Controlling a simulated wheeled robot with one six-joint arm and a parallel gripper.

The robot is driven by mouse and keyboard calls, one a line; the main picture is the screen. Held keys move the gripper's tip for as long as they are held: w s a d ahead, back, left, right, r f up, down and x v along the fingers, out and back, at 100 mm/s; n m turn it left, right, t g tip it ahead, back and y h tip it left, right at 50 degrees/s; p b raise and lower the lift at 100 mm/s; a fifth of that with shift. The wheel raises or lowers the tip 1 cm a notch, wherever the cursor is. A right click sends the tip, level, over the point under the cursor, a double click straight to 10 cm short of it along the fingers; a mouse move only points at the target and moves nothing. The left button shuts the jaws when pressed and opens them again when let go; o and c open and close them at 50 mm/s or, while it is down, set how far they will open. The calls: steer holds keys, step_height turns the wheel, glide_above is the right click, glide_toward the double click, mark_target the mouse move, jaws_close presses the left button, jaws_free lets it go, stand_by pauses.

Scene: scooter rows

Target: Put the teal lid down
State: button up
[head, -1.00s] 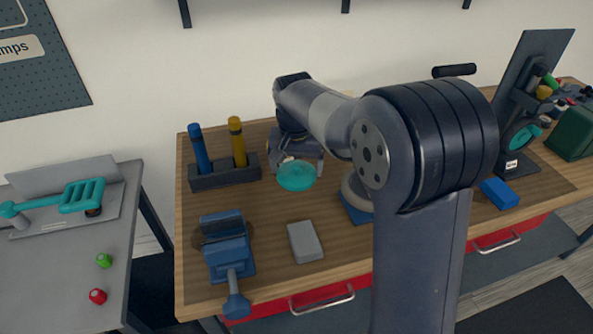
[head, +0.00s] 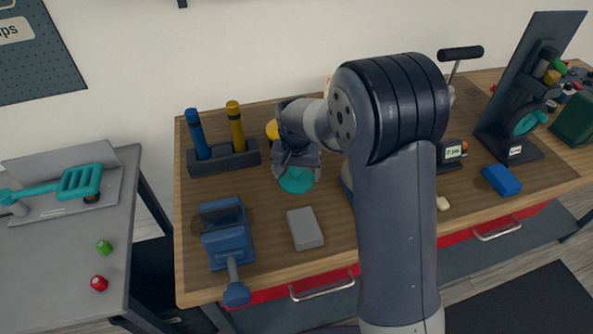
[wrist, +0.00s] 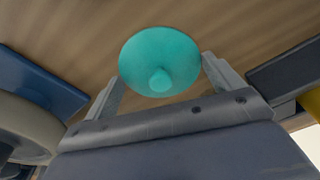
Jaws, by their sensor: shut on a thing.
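The teal lid (head: 297,180) is a round disc with a small knob, seen in the head view over the wooden bench, between the pen block and the grey block. It also shows in the wrist view (wrist: 160,55), with its knob toward my gripper. My gripper (head: 296,168) points down and is shut on the lid. In the wrist view its two fingers (wrist: 163,80) stand on either side of the lid. I cannot tell whether the lid touches the bench top.
A dark block (head: 222,160) holding a blue and a yellow marker stands left of my gripper. A blue vise (head: 228,240) and a grey block (head: 305,229) are nearer the bench front. A blue box (head: 501,180) lies to the right.

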mark_target(296, 183)
steer(key=shift+f, duration=0.2)
steer(key=o, duration=0.7)
steer(key=shift+o, duration=0.2)
steer(key=shift+r, duration=0.1)
step_height(296, 183, up, 12)
steer(key=s, duration=0.1)
steer(key=shift+s, duration=0.25)
steer(key=shift+a, duration=0.1)
